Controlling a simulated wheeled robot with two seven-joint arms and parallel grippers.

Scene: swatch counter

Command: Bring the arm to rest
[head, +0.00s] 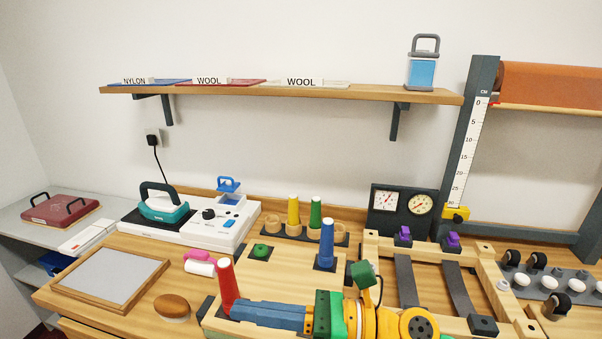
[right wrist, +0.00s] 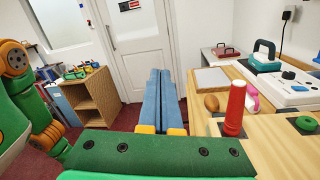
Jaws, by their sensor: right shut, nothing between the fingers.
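My right gripper (head: 238,309) reaches in from the lower right over the front of the counter, its long blue fingers pointing left. In the right wrist view its fingers (right wrist: 161,75) lie side by side, shut with nothing between them. A red cone (head: 226,285) stands upright just beyond the fingertips in the head view. In the right wrist view the red cone (right wrist: 236,105) is to the right of the fingers and apart from them. Green and orange links of my own arm show at the left of the wrist view. My left gripper is in neither view.
A blue cone (head: 327,243) and a wooden frame with dark straps (head: 407,280) stand behind and right of my arm. A framed grey pad (head: 110,277), a brown oval block (head: 172,306) and a teal iron (head: 164,208) are left. Open floor (right wrist: 110,118) lies beyond the counter edge.

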